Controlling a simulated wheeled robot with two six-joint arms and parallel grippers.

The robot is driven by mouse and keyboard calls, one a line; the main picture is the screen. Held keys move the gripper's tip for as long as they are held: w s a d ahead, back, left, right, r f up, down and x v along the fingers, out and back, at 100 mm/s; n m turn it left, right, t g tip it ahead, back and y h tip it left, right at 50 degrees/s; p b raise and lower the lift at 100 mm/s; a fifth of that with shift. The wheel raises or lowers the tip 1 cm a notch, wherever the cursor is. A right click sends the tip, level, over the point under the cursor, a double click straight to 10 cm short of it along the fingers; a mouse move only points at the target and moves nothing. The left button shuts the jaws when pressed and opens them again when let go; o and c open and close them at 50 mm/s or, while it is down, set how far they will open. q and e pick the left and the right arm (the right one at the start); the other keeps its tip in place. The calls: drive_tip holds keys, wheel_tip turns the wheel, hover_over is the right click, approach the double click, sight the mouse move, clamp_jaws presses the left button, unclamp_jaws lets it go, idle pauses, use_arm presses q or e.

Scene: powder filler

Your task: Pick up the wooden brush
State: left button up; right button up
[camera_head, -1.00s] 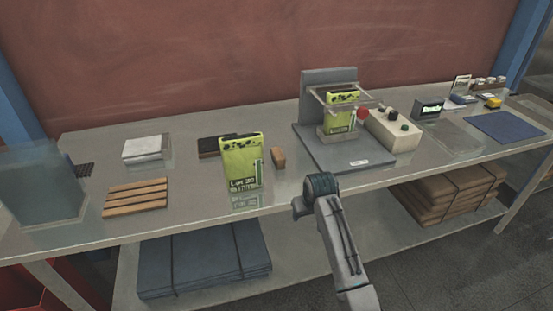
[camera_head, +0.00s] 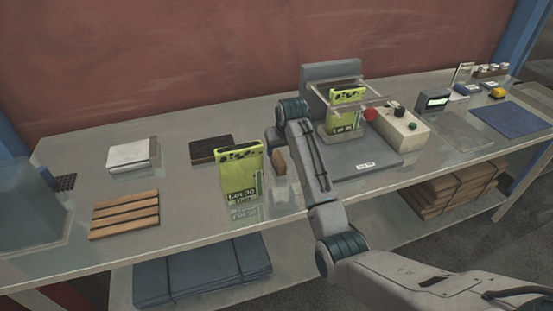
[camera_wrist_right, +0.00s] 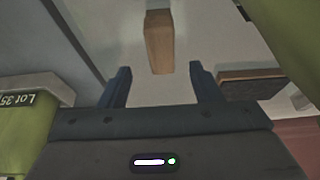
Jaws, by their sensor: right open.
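A small brown wooden block (camera_head: 279,162), which looks like the wooden brush, stands on the table between a green pouch and the grey machine base; I see no bristles on it. My right gripper (camera_head: 274,142) is just above and beside it, its fingertips hard to make out in the head view. In the right wrist view the gripper (camera_wrist_right: 160,74) is open and empty. The wooden block (camera_wrist_right: 158,42) lies ahead of the gap between the fingers, apart from them. My left gripper is out of view.
A green pouch (camera_head: 240,176) stands close left of the block. A dark-topped wooden pad (camera_head: 209,149) lies behind it. The grey machine (camera_head: 362,164) with another pouch is on the right. A slatted wooden rack (camera_head: 124,214) and white stack (camera_head: 132,155) sit left.

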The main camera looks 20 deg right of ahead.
sight(279, 158)
drive_tip(key=shift+x, duration=1)
drive_tip(key=p+x, duration=0.2)
drive_tip(key=x, duration=0.2)
drive_tip(key=shift+a+f+p, duration=0.1)
drive_tip(key=shift+f+p, duration=0.05)
drive_tip(key=shift+p, duration=0.2)
drive_tip(key=shift+w+f, duration=0.15)
drive_tip(key=shift+f, duration=0.5)
drive_tip(key=shift+c, duration=0.2)
drive_tip(key=c, duration=1)
